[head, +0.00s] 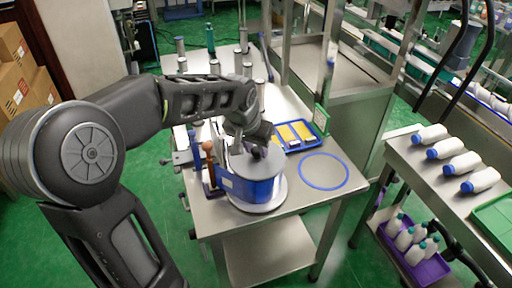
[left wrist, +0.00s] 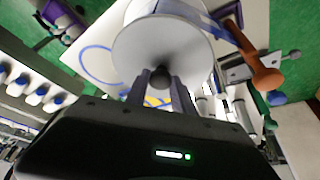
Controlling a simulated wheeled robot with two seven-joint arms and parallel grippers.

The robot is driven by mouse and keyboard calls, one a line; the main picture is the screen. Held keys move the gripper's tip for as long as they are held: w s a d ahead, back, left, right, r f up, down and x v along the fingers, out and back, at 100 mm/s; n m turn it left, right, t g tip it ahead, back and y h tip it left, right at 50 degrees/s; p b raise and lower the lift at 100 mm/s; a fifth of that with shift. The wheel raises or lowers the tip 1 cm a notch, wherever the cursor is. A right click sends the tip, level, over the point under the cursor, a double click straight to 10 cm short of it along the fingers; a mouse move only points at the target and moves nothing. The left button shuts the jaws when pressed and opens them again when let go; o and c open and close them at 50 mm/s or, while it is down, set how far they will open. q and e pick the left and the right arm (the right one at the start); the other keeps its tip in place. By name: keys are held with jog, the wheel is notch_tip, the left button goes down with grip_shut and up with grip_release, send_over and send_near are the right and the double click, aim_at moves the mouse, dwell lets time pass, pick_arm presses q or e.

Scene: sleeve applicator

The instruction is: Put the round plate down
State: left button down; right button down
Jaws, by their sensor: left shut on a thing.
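The round plate (head: 237,163) is a light grey disc with a dark knob. In the head view it lies level over the top of a blue-sided drum (head: 258,190). I cannot tell whether it touches the drum all around. My left gripper (head: 257,147) is above the plate, shut on its knob. In the left wrist view the knob (left wrist: 160,77) sits between the fingertips, and the plate's face (left wrist: 160,40) fills the upper middle. My right gripper is not in view.
A blue ring outline (head: 324,187) marks a bare patch of the steel table (head: 300,198) to the right of the drum. A blue tray (head: 310,131) with yellow pieces lies behind it. A wooden-knobbed lever (head: 208,147) stands left of the drum. White bottles (head: 462,163) are on a side bench.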

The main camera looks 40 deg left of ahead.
pick_arm(q)
jog(key=shift+f, duration=0.35)
jog(key=c, duration=1.1)
grip_release()
jog(key=shift+r, duration=0.1)
jog(key=shift+r+p, duration=0.35)
jog(key=shift+r, duration=0.1)
jog(key=v, duration=1.2)
jog(key=shift+r+b, duration=0.15)
jog(key=shift+b, duration=0.15)
jog(key=shift+w, duration=0.1)
